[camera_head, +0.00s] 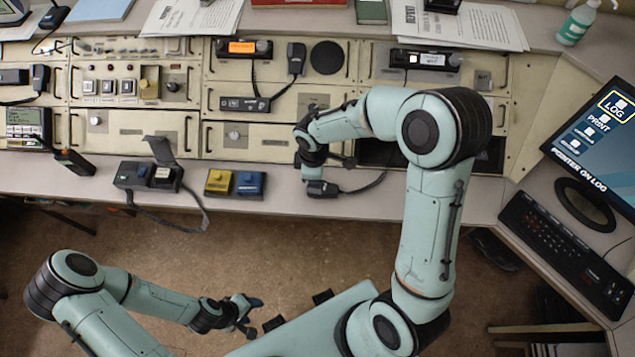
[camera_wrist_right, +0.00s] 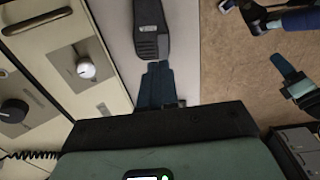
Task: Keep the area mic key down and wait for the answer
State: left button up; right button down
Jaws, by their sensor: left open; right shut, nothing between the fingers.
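A dark grey desk microphone (camera_head: 322,188) lies at the front of the desk, its cable running to the right. In the right wrist view its ribbed dark end (camera_wrist_right: 150,42) points toward my fingers. My right gripper (camera_head: 314,174) is over the microphone from behind. Its shut blue fingers (camera_wrist_right: 157,70) meet or overlap the microphone's near end. Whether they press a key down, I cannot tell; the contact spot is hidden. My left gripper (camera_head: 243,310) is open and empty above the floor, in front of the desk.
A yellow and blue box pair (camera_head: 235,183) and a box with a raised lid (camera_head: 148,175) stand left of the microphone. Rack panels (camera_head: 230,137) rise behind. A monitor (camera_head: 600,130) and keyboard (camera_head: 565,255) are at right. The monitor shows "POINTER ON LOG".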

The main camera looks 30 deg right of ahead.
notch_tip(320, 180, up, 8)
jog(key=shift+a, duration=0.2)
jog(key=shift+w, duration=0.1)
dwell(0.5)
